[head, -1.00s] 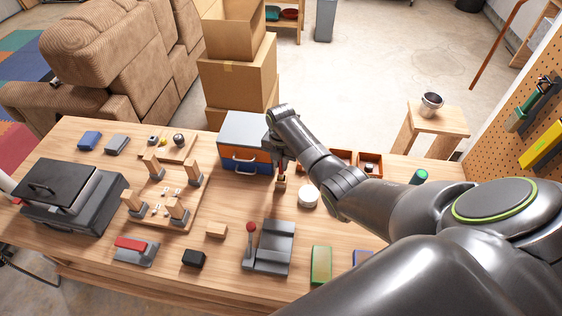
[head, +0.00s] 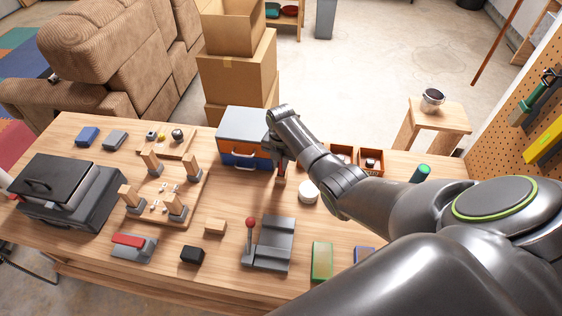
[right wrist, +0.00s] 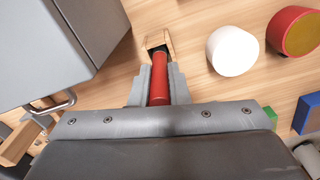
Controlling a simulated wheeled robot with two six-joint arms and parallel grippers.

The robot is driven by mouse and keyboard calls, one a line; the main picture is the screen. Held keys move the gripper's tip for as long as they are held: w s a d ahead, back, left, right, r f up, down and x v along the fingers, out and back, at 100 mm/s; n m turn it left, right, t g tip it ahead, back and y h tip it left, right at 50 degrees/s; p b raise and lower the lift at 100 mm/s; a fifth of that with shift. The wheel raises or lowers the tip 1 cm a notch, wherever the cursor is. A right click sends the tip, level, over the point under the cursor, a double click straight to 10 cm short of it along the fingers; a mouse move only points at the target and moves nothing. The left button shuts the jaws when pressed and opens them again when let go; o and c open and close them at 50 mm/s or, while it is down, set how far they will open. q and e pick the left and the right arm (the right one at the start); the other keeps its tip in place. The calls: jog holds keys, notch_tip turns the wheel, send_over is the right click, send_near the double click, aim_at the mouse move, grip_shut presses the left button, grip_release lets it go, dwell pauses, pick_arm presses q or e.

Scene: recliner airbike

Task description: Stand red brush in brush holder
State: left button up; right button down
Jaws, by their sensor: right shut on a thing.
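The red brush (right wrist: 159,84) shows as a red cylinder between the fingers of my right gripper (right wrist: 152,88) in the right wrist view. My right gripper is shut on it. In the head view the gripper (head: 279,156) points down at the table beside the drawer box, with the brush below it. A small wooden block with a dark opening (right wrist: 150,38), seemingly the brush holder, is at the brush's far end; it also shows in the head view (head: 280,182). I cannot tell how deep the brush is in it. My left gripper is out of view.
A grey, orange and blue drawer box (head: 247,126) stands close on the left. A white round thing (head: 308,191) is close on the right. A grey device with a red-knobbed lever (head: 273,243) is nearer. Some bare tabletop lies left of the gripper.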

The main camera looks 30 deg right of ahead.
jog(key=shift+f+b, duration=0.3)
jog(key=shift+f, duration=0.2)
jog(key=c, duration=1.3)
grip_release()
jog(key=shift+r, duration=0.1)
notch_tip(320, 180, up, 13)
jog(key=shift+r+b, duration=0.2)
jog(key=shift+b, duration=0.6)
notch_tip(320, 180, up, 4)
jog(key=shift+f+p, duration=0.1)
jog(key=shift+p, duration=0.85)
jog(key=shift+f, duration=0.1)
